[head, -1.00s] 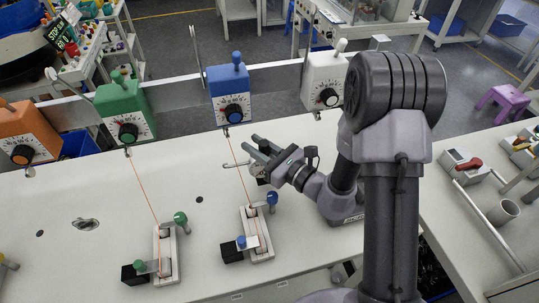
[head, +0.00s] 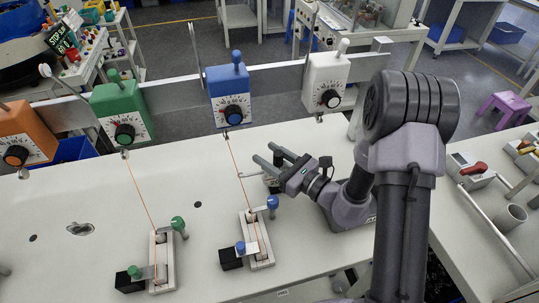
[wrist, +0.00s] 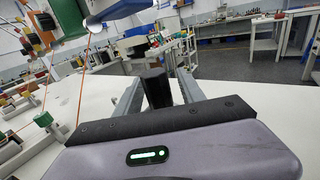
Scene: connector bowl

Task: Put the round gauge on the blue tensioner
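The blue tensioner (head: 231,88), a blue box with a black dial on a white scale, hangs on the rail at the back. An orange thread runs from it down to a clamp with blue knobs. My gripper (head: 270,154) is low over the table, right of this thread. The round gauge (head: 271,183) is small and dark in the head view, just beneath my fingers, with a thin hooked rod pointing left. In the wrist view a black cylinder (wrist: 155,88), apparently its grip, stands between my two fingers. The gauge's face is hidden.
The blue-knobbed clamp (head: 256,240) stands on the table below the gripper. Green (head: 121,108), orange (head: 24,136) and white (head: 325,83) tensioners hang along the same rail. A second orange thread runs to the green-knobbed clamp (head: 155,262). The table left of the threads is mostly clear.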

